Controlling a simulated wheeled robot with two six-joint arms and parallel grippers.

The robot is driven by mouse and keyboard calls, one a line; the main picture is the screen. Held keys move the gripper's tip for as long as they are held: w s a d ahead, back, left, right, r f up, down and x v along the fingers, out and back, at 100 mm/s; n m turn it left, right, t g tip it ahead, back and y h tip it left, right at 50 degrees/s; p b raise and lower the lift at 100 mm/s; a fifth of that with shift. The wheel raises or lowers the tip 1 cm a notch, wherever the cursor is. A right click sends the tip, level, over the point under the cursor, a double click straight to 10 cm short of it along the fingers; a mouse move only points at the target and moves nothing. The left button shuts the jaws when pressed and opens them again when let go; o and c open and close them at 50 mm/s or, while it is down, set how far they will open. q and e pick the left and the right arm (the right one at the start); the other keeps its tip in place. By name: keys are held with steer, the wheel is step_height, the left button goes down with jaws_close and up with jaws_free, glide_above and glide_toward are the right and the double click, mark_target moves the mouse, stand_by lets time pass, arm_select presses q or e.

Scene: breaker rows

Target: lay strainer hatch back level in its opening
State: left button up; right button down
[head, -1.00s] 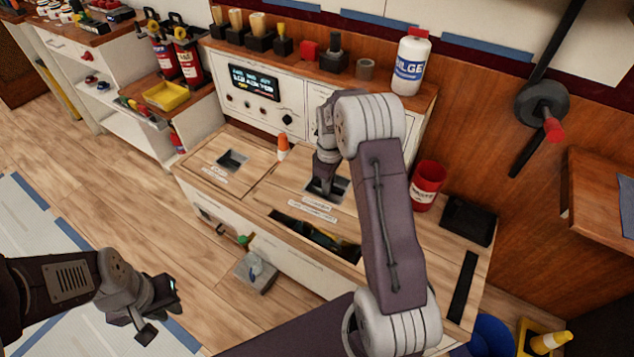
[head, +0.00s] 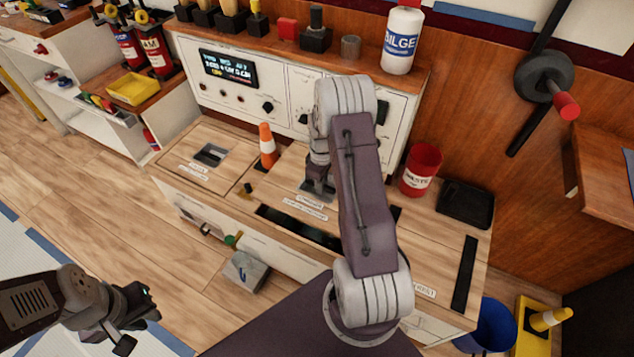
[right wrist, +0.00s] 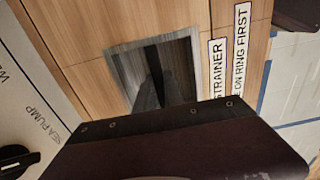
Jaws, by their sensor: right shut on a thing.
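The strainer hatch (head: 280,188) is a wooden panel with a white label and a square metal pull recess (head: 318,197). A long dark gap (head: 285,226) shows along its front edge, and a bit of dark shows at its right, so it does not fill its opening. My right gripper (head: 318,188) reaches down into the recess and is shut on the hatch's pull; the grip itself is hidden. In the right wrist view the recess (right wrist: 125,70) and the strainer label (right wrist: 218,70) show. My left gripper (head: 142,318) is open and empty, low at the left, away from the hatch.
An orange cone (head: 267,146) stands behind the hatch's left end. A neighbouring hatch (head: 190,150) lies left. A red bin (head: 421,170) and black tray (head: 465,204) are to the right. A grey box (head: 246,272) is on the floor in front.

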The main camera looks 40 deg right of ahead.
steer(key=shift+r, duration=0.2)
steer(key=shift+p, duration=0.3)
step_height(320, 180, down, 6)
steer(key=b, duration=0.3)
stand_by(0.7)
steer(key=shift+f, duration=0.15)
steer(key=shift+f+b, duration=1.2)
steer(key=shift+f, duration=1)
steer(key=c, duration=1.4)
jaws_free()
steer(key=shift+r, duration=0.1)
